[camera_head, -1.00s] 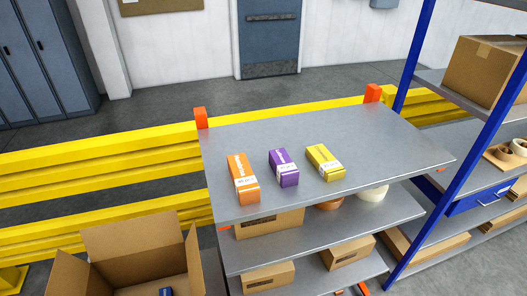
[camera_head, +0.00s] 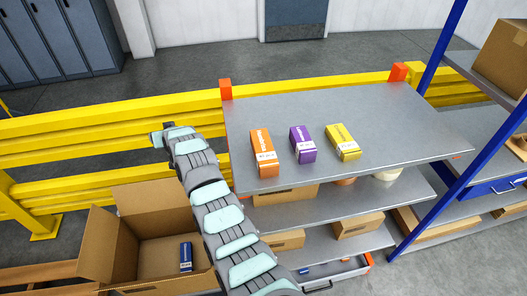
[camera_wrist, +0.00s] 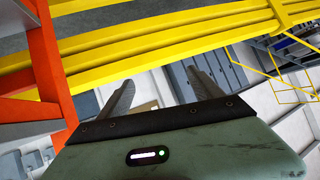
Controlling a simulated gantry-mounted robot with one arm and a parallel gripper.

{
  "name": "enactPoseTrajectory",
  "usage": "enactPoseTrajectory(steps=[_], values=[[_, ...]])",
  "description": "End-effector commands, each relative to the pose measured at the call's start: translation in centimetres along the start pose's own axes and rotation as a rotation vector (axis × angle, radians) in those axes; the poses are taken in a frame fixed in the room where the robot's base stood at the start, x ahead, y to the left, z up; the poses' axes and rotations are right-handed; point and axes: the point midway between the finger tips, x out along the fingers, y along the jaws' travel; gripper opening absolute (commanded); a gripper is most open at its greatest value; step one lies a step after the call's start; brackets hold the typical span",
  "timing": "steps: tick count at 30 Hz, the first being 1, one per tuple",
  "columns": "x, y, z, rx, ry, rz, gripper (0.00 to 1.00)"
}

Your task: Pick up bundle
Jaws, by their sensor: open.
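Three bundles of cartons lie in a row on the grey top shelf (camera_head: 400,110) in the head view: an orange one (camera_head: 264,152), a purple one (camera_head: 302,144) and a yellow one (camera_head: 343,142). A dark blue bundle (camera_head: 186,256) stands inside the open cardboard box (camera_head: 150,255) at the lower left. My gripper shows in the wrist view (camera_wrist: 165,95), its two fingers apart with nothing between them. My arm reaches up left of the shelf in the head view, its end beside the yellow rails, away from all bundles.
Yellow guard rails (camera_head: 110,130) run behind the shelf. Orange posts (camera_head: 225,90) stand at its back corners. Lower shelves hold brown cartons (camera_head: 358,225). Blue uprights (camera_head: 425,140) stand at the right. The shelf top behind the bundles is clear.

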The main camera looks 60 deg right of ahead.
Motion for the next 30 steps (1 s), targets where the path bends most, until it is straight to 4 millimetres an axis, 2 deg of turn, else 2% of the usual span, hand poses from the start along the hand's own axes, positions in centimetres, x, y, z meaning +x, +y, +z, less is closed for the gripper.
enactPoseTrajectory(steps=[1,2,5,8,9,13,15,18,21,24,30], values=[[-1.2,2.3,-1.4,0.007,-0.064,0.024,0.75],[-1.9,3.5,-1.9,0.011,-0.105,0.037,0.75],[-5.0,7.5,-2.2,0.028,-0.264,0.084,0.75],[-9.3,11.3,-2.6,0.049,-0.42,0.133,0.75],[-11.4,12.8,-2.7,0.059,-0.482,0.154,0.75],[-18.8,16.9,-2.6,0.098,-0.677,0.219,0.75],[-22.6,18.5,-2.4,0.121,-0.771,0.25,0.75],[-27.1,19.9,-2.2,0.15,-0.87,0.285,0.75],[-30.1,20.7,-2.0,0.17,-0.934,0.305,0.75],[-31.2,21.1,-1.8,0.179,-0.961,0.315,0.75],[-30.3,21.5,0.0,0.181,-0.971,0.315,0.75]])
